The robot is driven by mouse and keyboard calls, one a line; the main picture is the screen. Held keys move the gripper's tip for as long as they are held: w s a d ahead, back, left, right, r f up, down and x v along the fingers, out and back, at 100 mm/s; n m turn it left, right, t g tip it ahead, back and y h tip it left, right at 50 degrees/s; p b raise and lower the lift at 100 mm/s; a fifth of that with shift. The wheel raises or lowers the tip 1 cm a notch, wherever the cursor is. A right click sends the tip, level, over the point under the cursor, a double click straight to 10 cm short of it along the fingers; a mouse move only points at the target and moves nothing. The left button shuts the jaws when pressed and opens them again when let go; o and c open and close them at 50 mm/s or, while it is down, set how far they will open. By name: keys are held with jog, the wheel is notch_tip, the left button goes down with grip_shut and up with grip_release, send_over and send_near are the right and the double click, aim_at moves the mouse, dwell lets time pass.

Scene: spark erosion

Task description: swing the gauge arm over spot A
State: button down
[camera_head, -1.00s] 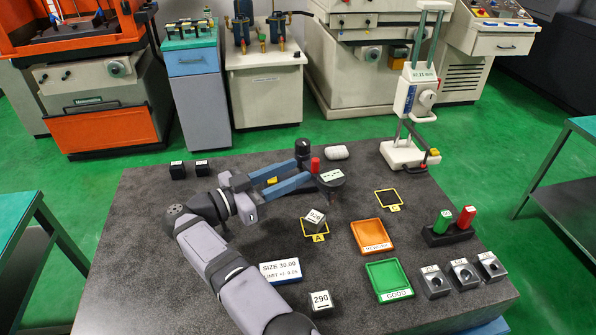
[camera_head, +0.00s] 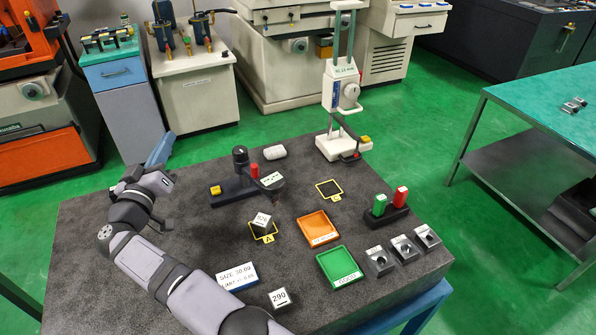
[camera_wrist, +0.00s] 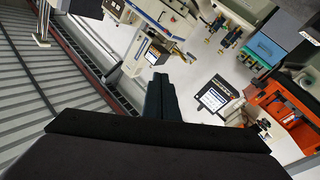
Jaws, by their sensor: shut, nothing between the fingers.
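A dark gauge (camera_head: 236,187) stands near the back of the grey-black table, with a black knob, a red cap, a yellow piece at its left end and a white-labelled round head (camera_head: 271,181) at its right. Spot A (camera_head: 264,238) is a yellow-edged square nearer the front. A small numbered block (camera_head: 262,220) sits at it, turned at an angle. The round head is behind spot A, apart from the block. My gripper (camera_head: 161,148) is left of the gauge, clear of it and raised. Its blue fingers are together and empty, and also show in the wrist view (camera_wrist: 162,97).
A white height gauge (camera_head: 340,95) stands at the back right. A second yellow-edged square (camera_head: 329,189), an orange tray (camera_head: 317,228), a green tray (camera_head: 339,266), a red-and-green button stand (camera_head: 389,213) and several grey blocks (camera_head: 402,247) occupy the right. A size sign (camera_head: 237,276) lies in front.

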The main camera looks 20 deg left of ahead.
jog(key=w+n+g+y+p, duration=0.2)
jog(key=w+n+g+y, duration=0.6)
jog(key=w, duration=0.6)
jog(key=w+d+f+g, duration=0.1)
jog(key=w+d+g, duration=0.25)
jog(key=d, duration=0.65)
jog(key=w+d+f+g, duration=0.15)
jog(key=d+g, duration=0.25)
jog(key=d, duration=0.6)
jog(key=s+d+r+m+g+y, duration=0.1)
jog(key=d+m+y, duration=0.15)
jog(key=d, duration=0.75)
jog(key=s+d+r+m+g+y, duration=0.15)
jog(key=d+m, duration=0.25)
jog(key=d, duration=0.6)
jog(key=s+d+f+m+g+b, duration=0.1)
jog(key=s+d+f+m, duration=0.25)
jog(key=d, duration=0.25)
jog(key=s+d+f+m+g, duration=0.1)
jog(key=s+d+f+m, duration=0.2)
jog(key=s+d+m, duration=0.2)
jog(key=s+a+p, duration=0.2)
jog(key=a+p, duration=0.6)
jog(key=a, duration=1.1)
jog(key=shift+a+f+y, duration=0.15)
jog(key=shift+a+y, duration=0.15)
jog(key=shift+a, duration=0.1)
